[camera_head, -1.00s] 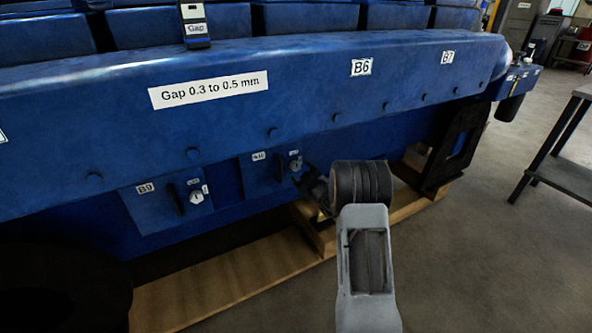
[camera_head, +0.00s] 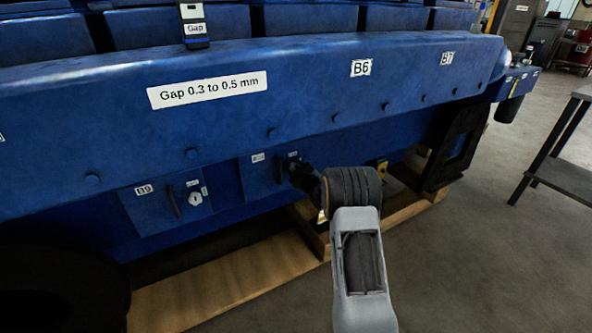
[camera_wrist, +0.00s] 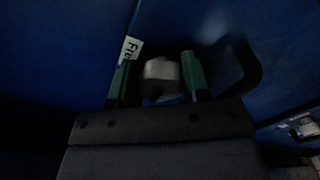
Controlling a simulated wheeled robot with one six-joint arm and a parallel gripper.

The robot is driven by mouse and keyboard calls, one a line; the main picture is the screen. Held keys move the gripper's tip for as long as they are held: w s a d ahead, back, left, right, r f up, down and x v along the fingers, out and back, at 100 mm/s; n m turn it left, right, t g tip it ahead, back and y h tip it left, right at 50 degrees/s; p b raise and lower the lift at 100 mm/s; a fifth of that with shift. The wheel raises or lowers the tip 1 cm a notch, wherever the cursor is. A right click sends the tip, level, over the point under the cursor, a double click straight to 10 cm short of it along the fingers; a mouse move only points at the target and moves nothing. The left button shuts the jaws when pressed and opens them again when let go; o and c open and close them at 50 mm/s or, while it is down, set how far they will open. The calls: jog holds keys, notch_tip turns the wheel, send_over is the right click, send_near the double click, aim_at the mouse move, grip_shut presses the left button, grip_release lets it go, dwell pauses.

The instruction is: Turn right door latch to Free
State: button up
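The right door (camera_head: 253,184) is a blue panel low on the engine side, with a small label and a dark handle (camera_head: 278,170). In the head view my gripper (camera_head: 294,173) is at its latch and hides it. In the wrist view the grey latch knob (camera_wrist: 161,74) sits between the two green fingertips of my gripper (camera_wrist: 157,78). The fingers are open, with a narrow gap at the left; contact at the right is unclear. A white label reading "Fre" (camera_wrist: 130,48) is partly hidden behind the left finger. The dark door handle (camera_wrist: 243,70) curves to the right of the fingers.
Wooden beams (camera_head: 215,285) lie under the engine. A dark table (camera_head: 560,185) stands at the right, with open floor before it.

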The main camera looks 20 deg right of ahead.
jog(key=c, duration=0.5)
jog(key=shift+o, duration=0.2)
jog(key=shift+m, duration=0.3)
jog(key=m, duration=0.6)
jog(key=shift+a+m, duration=0.15)
jog(key=shift+m, duration=0.15)
jog(key=m+p, duration=0.1)
jog(key=m, duration=0.4)
jog(key=shift+a+m, duration=0.1)
jog(key=shift+m, duration=0.2)
jog(key=m+p, duration=0.1)
jog(key=m, duration=0.3)
jog(key=shift+m+p, duration=0.3)
jog(key=shift+p, duration=0.1)
jog(key=shift+m, duration=0.3)
